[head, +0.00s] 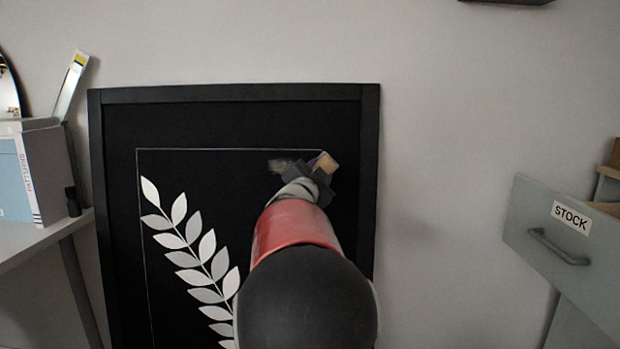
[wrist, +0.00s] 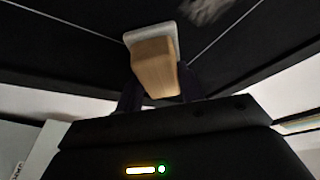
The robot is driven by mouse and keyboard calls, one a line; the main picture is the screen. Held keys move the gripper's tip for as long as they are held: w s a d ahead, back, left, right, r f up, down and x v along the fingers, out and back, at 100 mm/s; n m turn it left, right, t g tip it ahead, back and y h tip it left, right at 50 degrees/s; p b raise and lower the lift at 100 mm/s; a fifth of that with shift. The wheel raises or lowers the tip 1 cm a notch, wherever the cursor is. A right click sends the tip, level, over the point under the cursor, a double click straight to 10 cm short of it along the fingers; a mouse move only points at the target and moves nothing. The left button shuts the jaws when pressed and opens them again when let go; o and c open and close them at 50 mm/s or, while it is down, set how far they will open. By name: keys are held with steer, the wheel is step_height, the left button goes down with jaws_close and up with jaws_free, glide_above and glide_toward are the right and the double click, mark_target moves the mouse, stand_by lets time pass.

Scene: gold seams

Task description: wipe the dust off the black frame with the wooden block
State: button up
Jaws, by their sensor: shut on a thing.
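The black frame (head: 230,93) stands upright against the wall, with a pale leaf branch (head: 190,250) and a thin light line on its black panel. A greyish dust smudge (head: 281,165) shows on the panel, just left of my gripper (head: 316,170). The smudge also shows at the top of the wrist view (wrist: 205,10). My gripper is shut on the wooden block (wrist: 155,68), which has a pale pad on its far end, facing the panel. The block (head: 326,163) is at the panel's upper right. I cannot tell whether the pad touches the panel. My arm hides the panel's lower right.
A grey shelf or table (head: 30,238) at the left holds a box (head: 40,175) and a small dark item (head: 73,201). At the right, an open grey drawer (head: 535,235) labelled STOCK juts out. Bare wall lies between frame and drawer.

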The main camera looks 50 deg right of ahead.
steer(key=shift+s+d+f, duration=0.1)
steer(key=shift+s+d, duration=0.15)
steer(key=shift+d, duration=0.05)
steer(key=shift+s, duration=0.1)
steer(key=shift+s+a+r, duration=0.25)
steer(key=shift+s+a, duration=0.65)
steer(key=shift+a, duration=0.25)
steer(key=shift+s+a+r, duration=0.2)
steer(key=shift+s+a, duration=0.7)
steer(key=shift+a, duration=0.2)
steer(key=shift+s+a+r+p, duration=0.2)
steer(key=shift+s+a+p, duration=0.2)
steer(key=shift+s+a, duration=0.65)
steer(key=shift+w+a, duration=0.1)
steer(key=shift+w, duration=0.05)
